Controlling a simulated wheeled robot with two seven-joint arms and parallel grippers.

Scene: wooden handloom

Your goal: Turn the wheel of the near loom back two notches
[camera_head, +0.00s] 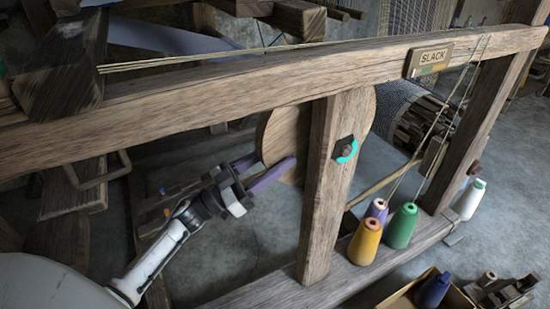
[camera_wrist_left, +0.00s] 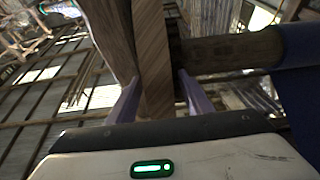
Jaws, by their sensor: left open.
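The loom's wheel, a round wooden disc (camera_head: 280,133), sits partly behind an upright post (camera_head: 328,190) in the head view. My left gripper (camera_head: 263,166) is at the disc's lower left edge, its two purple fingers apart. In the left wrist view, a wooden edge (camera_wrist_left: 153,60), apparently the wheel's rim, stands between the open fingers of my left gripper (camera_wrist_left: 160,103). Gaps show beside it, and I cannot tell whether either finger touches. A dark knob with a cyan arc (camera_head: 346,150) is on the post. A sign reading SLACK (camera_head: 429,60) is on the top beam. My right gripper is not in view.
The thick top beam (camera_head: 220,98) runs above my left gripper. A box (camera_head: 405,295) holding a dark blue cone is at the bottom right.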

